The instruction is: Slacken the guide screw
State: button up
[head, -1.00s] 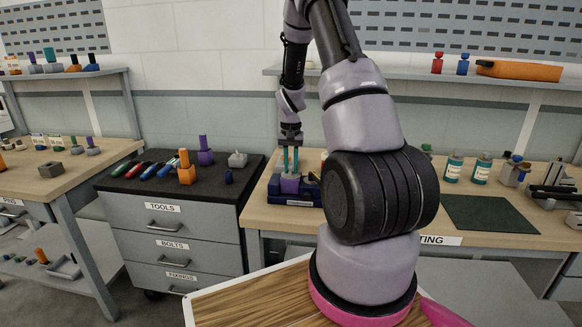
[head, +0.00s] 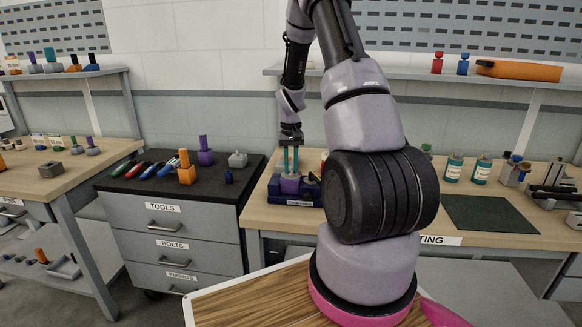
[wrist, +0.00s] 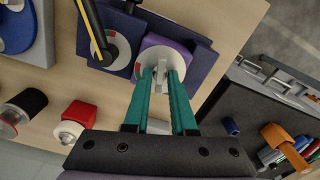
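The guide screw (wrist: 162,77) has a small grey handle above a pale round dial with a red mark. It sits on a purple block (wrist: 161,49), which also shows in the head view (head: 290,185). The block stands on a dark blue base (head: 284,199) on the right-hand bench. My gripper (wrist: 161,72) has two teal fingers that point down at the block, one on each side of the grey handle. They appear closed against it, though the contact is small in the picture. In the head view, my gripper (head: 291,173) stands upright over the block; the handle is too small to make out.
A second dial (wrist: 105,48) with a black-and-yellow rod over it is beside the block. A red part (wrist: 76,116) and a black cylinder (wrist: 25,108) lie nearby. The dark-topped drawer cabinet (head: 175,222) left of the bench carries several tools and an orange part (head: 186,172).

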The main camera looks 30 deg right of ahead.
aim_at(291, 168)
jog(key=o, duration=0.4)
jog(key=shift+o, duration=0.2)
notch_tip(291, 168, up, 11)
dwell(0.6)
